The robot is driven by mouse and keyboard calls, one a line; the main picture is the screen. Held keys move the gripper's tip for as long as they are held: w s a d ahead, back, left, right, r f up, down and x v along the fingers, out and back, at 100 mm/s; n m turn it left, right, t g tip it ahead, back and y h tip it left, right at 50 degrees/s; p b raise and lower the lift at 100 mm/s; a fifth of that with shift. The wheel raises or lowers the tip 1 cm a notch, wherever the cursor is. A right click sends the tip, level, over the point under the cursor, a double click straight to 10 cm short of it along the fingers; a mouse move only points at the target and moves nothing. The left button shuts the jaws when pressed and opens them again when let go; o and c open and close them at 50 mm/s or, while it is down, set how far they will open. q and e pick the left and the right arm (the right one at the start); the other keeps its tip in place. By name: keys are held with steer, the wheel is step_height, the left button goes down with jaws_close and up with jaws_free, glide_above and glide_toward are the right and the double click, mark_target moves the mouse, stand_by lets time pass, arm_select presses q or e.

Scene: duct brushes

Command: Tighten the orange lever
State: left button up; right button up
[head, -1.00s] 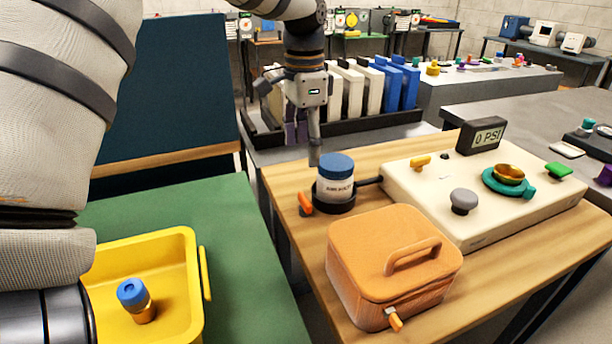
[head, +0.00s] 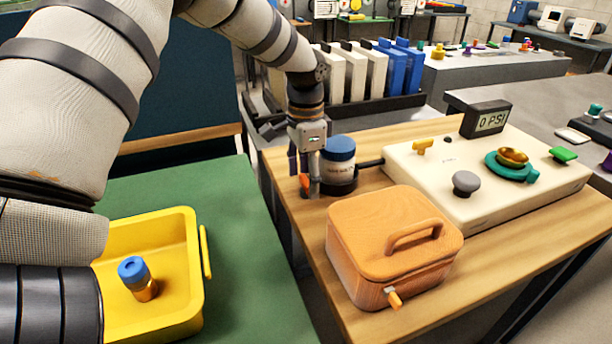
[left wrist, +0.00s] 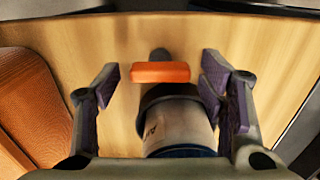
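The orange lever (left wrist: 160,72) shows in the left wrist view as a short bar at the dark base collar of a white jar with a blue lid. In the head view the lever (head: 306,182) is partly hidden by my gripper. The jar (head: 339,172) stands upright in its dark holder on the wooden table. My left gripper (head: 308,190) points down at the jar's left side. In the left wrist view my left gripper (left wrist: 160,84) is open, with purple-padded fingers on both sides of the lever and apart from it. My right gripper is not in view.
An orange-brown case (head: 375,235) with a handle sits in front of the jar. A cream panel (head: 450,165) with knobs and a "0 PSI" gauge (head: 484,119) is to the right. A yellow bin (head: 190,225) stands on the green table. Bare wood (head: 285,160) lies behind and left of the gripper.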

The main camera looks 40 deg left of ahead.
arm_select(q)
steer(key=c, duration=0.9)
steer(key=shift+o, duration=0.2)
